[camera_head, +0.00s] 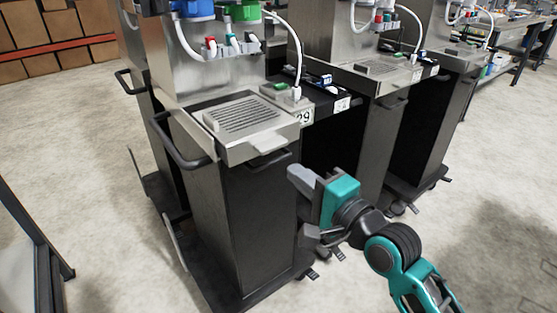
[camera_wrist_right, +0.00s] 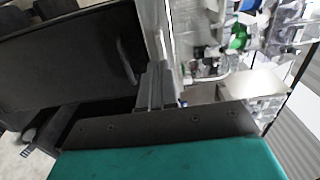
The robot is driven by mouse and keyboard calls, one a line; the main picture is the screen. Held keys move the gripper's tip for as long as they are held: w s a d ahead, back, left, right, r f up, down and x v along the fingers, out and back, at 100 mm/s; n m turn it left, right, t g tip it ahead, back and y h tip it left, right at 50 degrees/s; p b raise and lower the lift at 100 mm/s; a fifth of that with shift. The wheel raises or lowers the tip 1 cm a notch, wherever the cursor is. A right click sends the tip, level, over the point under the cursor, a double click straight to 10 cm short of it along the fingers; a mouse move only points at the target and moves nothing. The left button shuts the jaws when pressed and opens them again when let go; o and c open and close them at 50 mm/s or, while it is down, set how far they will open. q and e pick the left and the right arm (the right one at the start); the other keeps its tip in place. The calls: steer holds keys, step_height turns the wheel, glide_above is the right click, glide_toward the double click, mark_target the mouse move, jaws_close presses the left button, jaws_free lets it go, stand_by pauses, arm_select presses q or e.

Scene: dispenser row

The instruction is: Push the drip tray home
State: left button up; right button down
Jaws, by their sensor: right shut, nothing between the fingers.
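The nearest drip tray (camera_head: 262,146) is pale metal with a slotted grate and a front lip. It sits on top of the nearest dark cabinet, and its front edge juts out past the cabinet front. My right gripper (camera_head: 300,178) is shut and empty, in front of the cabinet, below and to the right of the tray lip, and apart from it. In the right wrist view the closed fingers (camera_wrist_right: 157,82) point away from the camera, with a dark cabinet panel to their left. I cannot tell the tray surely in that view. My left gripper is not in view.
The nearest cabinet (camera_head: 238,215) has a dark side handle (camera_head: 180,145). More dispensers stand in a row behind to the right, one with its own tray (camera_head: 378,70). A dark table frame (camera_head: 35,240) stands at the left edge. The floor (camera_head: 480,190) at right is mostly clear.

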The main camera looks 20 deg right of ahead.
mark_target(269, 149)
steer(key=b+x, duration=0.1)
steer(key=x, duration=0.5)
steer(key=shift+w+a, duration=0.1)
steer(key=shift+w, duration=0.3)
steer(key=shift+w+a+r+p, duration=0.1)
steer(key=shift+w+p, duration=0.2)
steer(key=shift+p, duration=0.1)
steer(key=p+x, duration=0.2)
steer(key=x, duration=0.1)
steer(key=shift+w+a, duration=0.1)
steer(key=shift+w, duration=0.1)
steer(key=shift+r, duration=0.15)
